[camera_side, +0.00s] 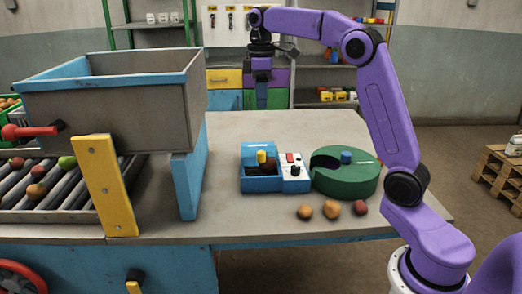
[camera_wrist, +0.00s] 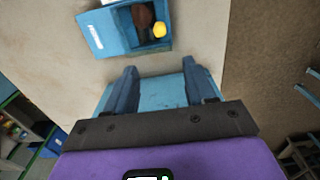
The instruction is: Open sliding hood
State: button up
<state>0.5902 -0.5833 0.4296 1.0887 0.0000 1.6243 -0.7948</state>
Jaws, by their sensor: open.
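A small blue box (camera_side: 262,183) stands on the bench, right of the large bin; a round yellow knob (camera_side: 262,157) and a dark brown inside show in it. A clear or pale blue cover seems to be at its back; I cannot tell exactly how far it covers the box. In the wrist view the blue box (camera_wrist: 103,36) is at the top, with the yellow knob (camera_wrist: 159,30) at its right. My gripper (camera_side: 262,104) hangs above and behind the box, fingers pointing down. In the wrist view it (camera_wrist: 160,82) is open and empty, apart from the box.
A white switch panel (camera_side: 291,170) and a green round container (camera_side: 345,180) with a blue knob stand right of the box. Several fruits (camera_side: 331,209) lie in front. A large grey bin (camera_side: 110,100) over rollers (camera_side: 60,190) fills the left.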

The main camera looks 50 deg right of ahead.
aim_at(261, 151)
notch_tip(261, 151, down, 17)
jog(key=shift+f, duration=0.1)
dwell(0.5)
grip_shut()
